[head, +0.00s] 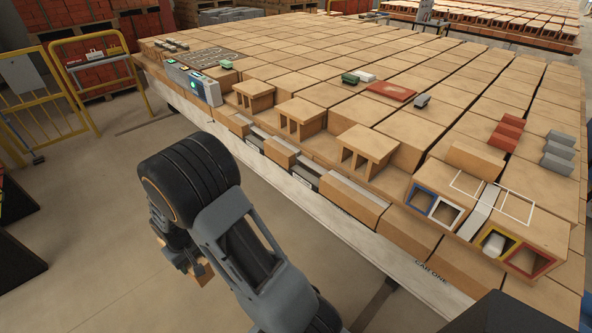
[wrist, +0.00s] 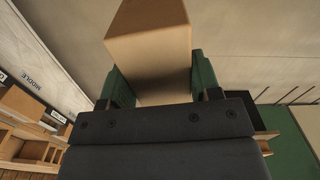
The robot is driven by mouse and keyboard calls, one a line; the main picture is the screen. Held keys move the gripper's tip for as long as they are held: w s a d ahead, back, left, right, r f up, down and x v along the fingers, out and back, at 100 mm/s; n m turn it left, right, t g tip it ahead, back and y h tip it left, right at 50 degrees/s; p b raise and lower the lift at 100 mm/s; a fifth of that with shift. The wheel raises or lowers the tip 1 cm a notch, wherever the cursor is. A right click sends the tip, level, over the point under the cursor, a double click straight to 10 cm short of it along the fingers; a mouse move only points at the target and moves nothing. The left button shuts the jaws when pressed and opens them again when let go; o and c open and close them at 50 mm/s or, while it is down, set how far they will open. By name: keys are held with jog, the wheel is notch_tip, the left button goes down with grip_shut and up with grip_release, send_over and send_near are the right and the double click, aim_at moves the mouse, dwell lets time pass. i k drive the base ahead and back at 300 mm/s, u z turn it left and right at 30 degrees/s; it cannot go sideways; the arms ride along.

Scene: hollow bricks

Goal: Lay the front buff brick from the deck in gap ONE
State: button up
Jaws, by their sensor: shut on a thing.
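My gripper (wrist: 157,84) is shut on a buff brick (wrist: 150,50), its green-padded fingers on either side of it. In the head view the held brick (head: 203,273) shows only in small part behind my arm, low over the floor and apart from the car. Another buff brick (head: 476,160) lies on the right part of the car top, behind a white outline. Grey-floored gaps (head: 309,170) alternate with bricks along the car's front edge. The gap labels are too small to read in the head view, so I cannot tell which is ONE.
The car's pale side beam (head: 340,222) lies between my arm and the gaps. Raised brick stands (head: 367,150) rise behind the front row. Coloured square openings (head: 445,212) are at right. A yellow rail (head: 95,70) stands at left. The floor (head: 90,240) left of my arm is clear.

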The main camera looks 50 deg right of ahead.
aim_at(306, 175)
jog(key=u, duration=0.05)
jog(key=i, duration=2.75)
jog(key=z, duration=3.55)
jog(key=i, duration=1)
